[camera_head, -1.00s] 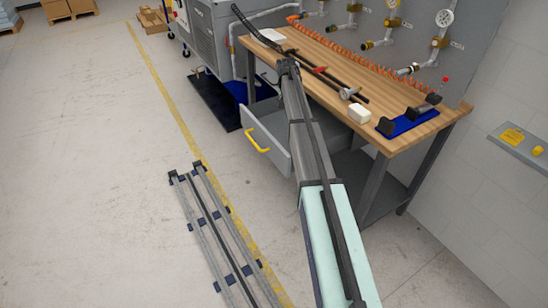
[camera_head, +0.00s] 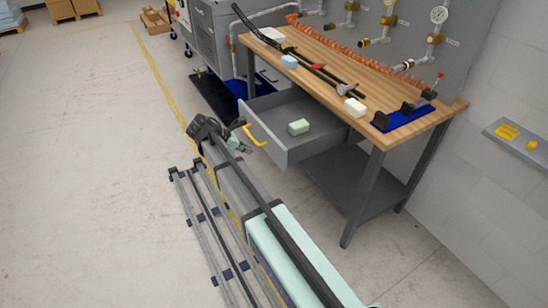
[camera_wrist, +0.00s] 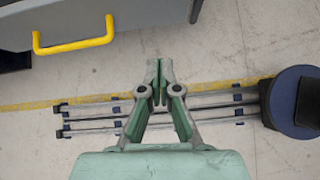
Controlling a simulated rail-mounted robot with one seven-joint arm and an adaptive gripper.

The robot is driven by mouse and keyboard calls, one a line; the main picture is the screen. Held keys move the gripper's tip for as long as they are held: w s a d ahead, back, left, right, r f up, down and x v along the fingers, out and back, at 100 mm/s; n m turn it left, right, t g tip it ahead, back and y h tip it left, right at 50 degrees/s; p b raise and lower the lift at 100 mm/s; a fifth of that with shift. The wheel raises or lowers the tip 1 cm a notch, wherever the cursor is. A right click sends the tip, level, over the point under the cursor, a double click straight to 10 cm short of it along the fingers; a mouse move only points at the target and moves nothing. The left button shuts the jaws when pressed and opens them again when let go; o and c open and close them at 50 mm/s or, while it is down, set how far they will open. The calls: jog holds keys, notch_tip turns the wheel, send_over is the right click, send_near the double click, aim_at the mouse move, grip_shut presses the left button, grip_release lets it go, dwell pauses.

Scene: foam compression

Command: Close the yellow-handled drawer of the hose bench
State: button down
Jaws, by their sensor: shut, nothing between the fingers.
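The grey drawer (camera_head: 290,153) of the wood-topped hose bench (camera_head: 385,85) is pulled out. Its yellow handle (camera_head: 255,134) is on the drawer's left front. A pale green block (camera_head: 299,127) lies inside the drawer. My gripper (camera_head: 237,145) is just left of the handle in the head view, in front of the drawer. In the wrist view, the handle (camera_wrist: 75,40) and drawer front (camera_wrist: 50,22) show at upper left, and my gripper (camera_wrist: 159,88) is shut and empty, to the right of the handle and apart from it.
A blue block (camera_head: 289,62), white blocks (camera_head: 355,107), black rods and a blue tray (camera_head: 410,125) are on the bench top. A rail frame (camera_head: 205,215) stands on the floor below my arm. A dark mat (camera_head: 212,95) lies behind. Open floor is at the left.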

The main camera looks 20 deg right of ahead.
jog(key=n, duration=0.1)
jog(key=p, duration=0.4)
send_near(277, 156)
jog(key=x, duration=0.5)
jog(key=shift+s+a+f, duration=0.1)
jog(key=shift+f, duration=0.3)
jog(key=shift+d+f, duration=0.1)
jog(key=shift+d, duration=0.35)
